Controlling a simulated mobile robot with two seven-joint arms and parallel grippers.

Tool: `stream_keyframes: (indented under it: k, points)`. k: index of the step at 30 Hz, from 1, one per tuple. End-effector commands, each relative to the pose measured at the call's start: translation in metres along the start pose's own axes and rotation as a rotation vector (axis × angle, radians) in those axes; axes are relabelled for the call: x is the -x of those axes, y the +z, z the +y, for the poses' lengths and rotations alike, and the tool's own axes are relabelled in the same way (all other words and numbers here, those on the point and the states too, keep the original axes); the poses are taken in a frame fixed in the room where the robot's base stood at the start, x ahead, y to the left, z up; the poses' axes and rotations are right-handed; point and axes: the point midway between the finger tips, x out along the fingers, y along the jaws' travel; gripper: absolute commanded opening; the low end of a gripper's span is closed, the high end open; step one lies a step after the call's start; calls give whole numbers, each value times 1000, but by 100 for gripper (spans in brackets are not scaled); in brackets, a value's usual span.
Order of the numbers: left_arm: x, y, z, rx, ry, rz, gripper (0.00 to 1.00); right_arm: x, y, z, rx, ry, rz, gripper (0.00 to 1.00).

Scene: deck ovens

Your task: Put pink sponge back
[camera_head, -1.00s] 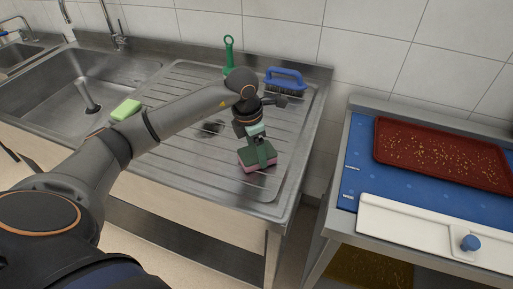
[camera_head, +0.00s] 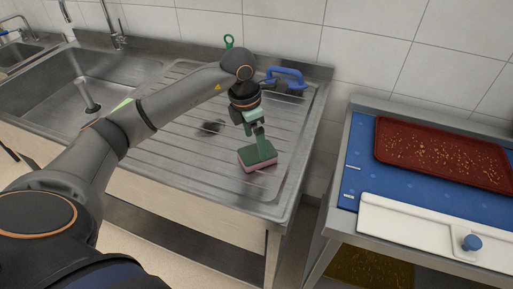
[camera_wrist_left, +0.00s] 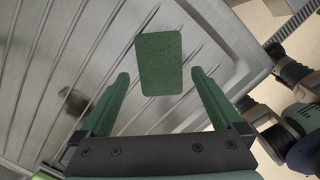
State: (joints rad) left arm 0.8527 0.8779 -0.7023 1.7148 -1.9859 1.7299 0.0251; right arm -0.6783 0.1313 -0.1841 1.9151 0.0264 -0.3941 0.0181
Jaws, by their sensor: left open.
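The pink sponge (camera_head: 249,166) has a dark green top and lies on the ribbed steel drainboard (camera_head: 185,148), near its front right edge. In the left wrist view its green top (camera_wrist_left: 159,64) shows beyond the fingertips, roughly centred between them. My left gripper (camera_head: 259,138) is just above the sponge, pointing down. Its green fingers (camera_wrist_left: 160,75) are open with nothing between them, and the sponge looks free of them. My right gripper does not show in the head view.
A sink (camera_head: 75,92) is at the left, with a light green sponge (camera_head: 121,105) mostly hidden behind my arm. A blue brush (camera_head: 287,74) and a green-handled tool (camera_head: 228,41) stand along the back. A red tray (camera_head: 440,152) lies on the blue worktop to the right.

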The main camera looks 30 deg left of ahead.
Motion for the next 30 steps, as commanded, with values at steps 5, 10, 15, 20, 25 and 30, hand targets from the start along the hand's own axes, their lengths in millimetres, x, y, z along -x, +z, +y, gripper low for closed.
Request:
stream_keyframes:
  k: [5,10,15,20,25,30]
  points:
    - [41,1,1,0,4,-4,100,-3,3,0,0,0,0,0]
    - [68,0,0,0,2,-2,100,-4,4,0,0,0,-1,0]
    - [80,0,0,1,1,0,100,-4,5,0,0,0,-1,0]
    - [81,0,0,0,0,1,100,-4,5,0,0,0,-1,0]
    - [81,0,0,0,0,1,100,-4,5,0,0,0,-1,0]
    - [80,0,0,0,0,1,100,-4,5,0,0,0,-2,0]
